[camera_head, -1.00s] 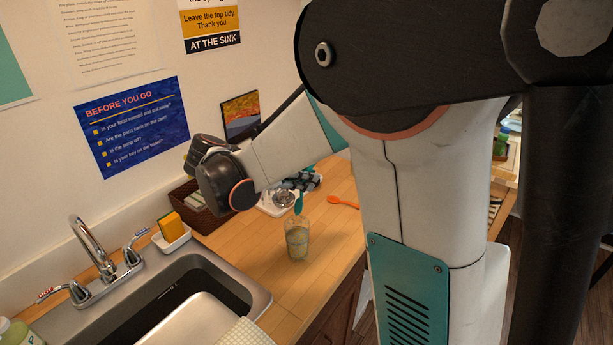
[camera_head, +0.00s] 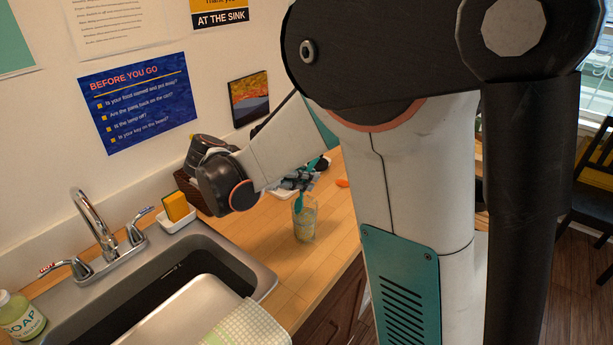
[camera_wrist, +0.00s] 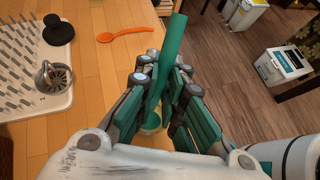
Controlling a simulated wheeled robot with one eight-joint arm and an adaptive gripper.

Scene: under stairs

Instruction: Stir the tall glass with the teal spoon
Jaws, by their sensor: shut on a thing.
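My gripper (camera_wrist: 160,85) is shut on the teal spoon (camera_wrist: 173,42), whose handle sticks up between the fingers in the wrist view. In the head view my gripper (camera_head: 296,181) is beside and above the tall glass (camera_head: 304,226), and the spoon's teal lower part (camera_head: 298,203) shows at the glass's rim. The glass is clear, stands upright on the wooden counter and holds something pale yellow. In the wrist view the glass (camera_wrist: 152,120) is mostly hidden behind the fingers; the spoon's lower end appears over or inside its mouth. I cannot tell how deep it is.
An orange spoon (camera_wrist: 125,33) lies on the counter near a white drying rack (camera_wrist: 28,98) holding a metal item and a black item. The sink (camera_head: 180,285) is left of the glass, with a sponge (camera_head: 176,206) behind it. The counter's edge drops to the floor.

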